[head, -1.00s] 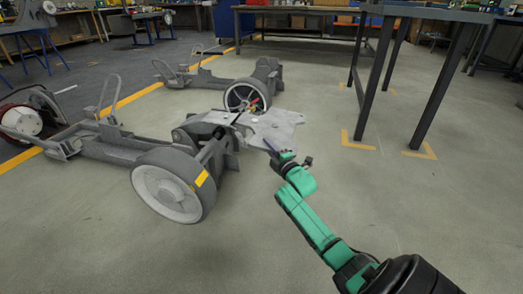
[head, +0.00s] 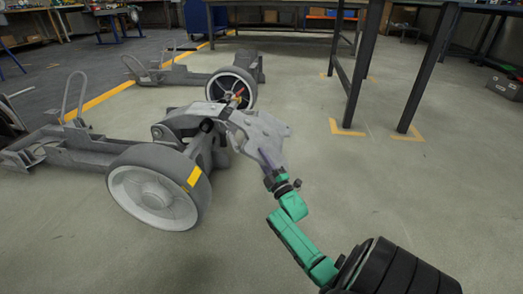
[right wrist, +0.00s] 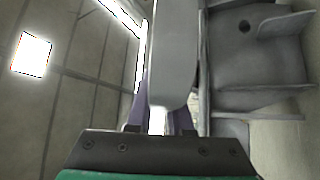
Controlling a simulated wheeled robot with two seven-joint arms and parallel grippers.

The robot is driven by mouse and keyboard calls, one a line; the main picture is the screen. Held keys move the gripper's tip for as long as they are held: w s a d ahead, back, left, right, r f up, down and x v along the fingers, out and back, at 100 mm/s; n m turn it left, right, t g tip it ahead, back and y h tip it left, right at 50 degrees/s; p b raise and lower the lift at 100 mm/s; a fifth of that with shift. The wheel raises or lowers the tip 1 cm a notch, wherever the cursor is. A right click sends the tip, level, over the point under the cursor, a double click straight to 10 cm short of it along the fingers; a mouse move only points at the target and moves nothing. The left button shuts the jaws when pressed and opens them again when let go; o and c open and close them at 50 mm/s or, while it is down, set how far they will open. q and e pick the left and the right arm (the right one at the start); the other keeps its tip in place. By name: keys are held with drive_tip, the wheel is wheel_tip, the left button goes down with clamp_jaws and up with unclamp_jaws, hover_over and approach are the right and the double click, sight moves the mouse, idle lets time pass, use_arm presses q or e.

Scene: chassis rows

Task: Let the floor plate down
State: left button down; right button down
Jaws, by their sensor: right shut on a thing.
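The floor plate (head: 258,130) is a pale grey sheet on the near end of the chassis (head: 183,127), beside the big grey wheel (head: 153,188). It reaches out to the right and slants down toward me. My right gripper (head: 268,160) is shut on its near edge; the fingertips are small and partly lost against the plate in the head view. In the right wrist view, the purple fingers (right wrist: 158,118) stand on both sides of a grey part of the plate (right wrist: 176,50). My left gripper is not in view.
A dark table leg (head: 365,65) rises at the right, near yellow floor marks (head: 347,130). The floor right of the plate is clear.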

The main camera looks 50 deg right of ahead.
drive_tip(key=shift+f, duration=0.1)
drive_tip(key=c, duration=1.1)
unclamp_jaws()
drive_tip(key=shift+w, duration=0.1)
drive_tip(key=shift+o, duration=1.3)
drive_tip(key=shift+w+f, duration=0.1)
drive_tip(key=p+v, duration=0.5)
drive_tip(key=v, duration=0.9)
drive_tip(key=shift+s+a, duration=0.2)
drive_tip(key=shift+s, duration=0.1)
